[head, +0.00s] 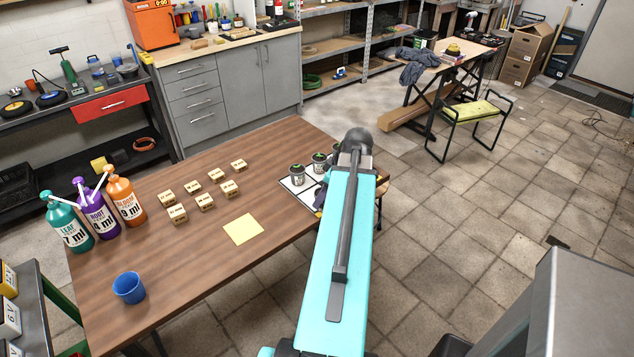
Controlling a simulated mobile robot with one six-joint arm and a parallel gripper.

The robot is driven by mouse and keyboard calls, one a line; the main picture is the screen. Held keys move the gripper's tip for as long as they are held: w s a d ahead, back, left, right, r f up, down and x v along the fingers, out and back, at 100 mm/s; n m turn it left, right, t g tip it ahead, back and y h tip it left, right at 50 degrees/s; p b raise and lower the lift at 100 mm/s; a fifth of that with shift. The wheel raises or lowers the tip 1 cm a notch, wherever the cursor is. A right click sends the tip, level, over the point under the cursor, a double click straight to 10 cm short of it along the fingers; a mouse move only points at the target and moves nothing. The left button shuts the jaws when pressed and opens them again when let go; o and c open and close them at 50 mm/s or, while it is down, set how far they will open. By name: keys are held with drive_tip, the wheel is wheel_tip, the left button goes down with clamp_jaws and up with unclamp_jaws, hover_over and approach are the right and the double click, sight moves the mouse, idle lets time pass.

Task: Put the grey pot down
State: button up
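Several small dark grey pots with pale rims stand at the right end of the brown table, among them a front pot (297,174) and one behind it (319,161). They are on or beside a white sheet with dark lines (302,200). My turquoise arm reaches over this end of the table and covers part of the sheet and perhaps more pots. My gripper is hidden behind the arm. A dark shape (320,196) shows at the arm's left edge; I cannot tell what it is. I cannot tell whether a pot is held.
On the brown table (160,260) stand several small labelled boxes (203,201), a yellow square (243,229), a blue cup (129,287), and teal (69,222), purple (97,211) and orange (126,202) pump bottles. The table's front middle is clear. Tiled floor lies open to the right.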

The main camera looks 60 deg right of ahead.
drive_tip(key=w+d+p, duration=0.1)
drive_tip(key=w+d, duration=0.1)
drive_tip(key=w+d+p, duration=0.1)
drive_tip(key=w+d, duration=0.1)
drive_tip(key=w+d+f+p, duration=0.1)
drive_tip(key=w+d, duration=0.2)
idle(0.4)
idle(0.3)
drive_tip(key=shift+f+p, duration=1.05)
drive_tip(key=shift+f, duration=0.65)
drive_tip(key=shift+f, duration=0.15)
drive_tip(key=o, duration=1.1)
drive_tip(key=shift+s+r, duration=0.1)
drive_tip(key=shift+r, duration=0.1)
drive_tip(key=b+v, duration=0.3)
drive_tip(key=v, duration=0.9)
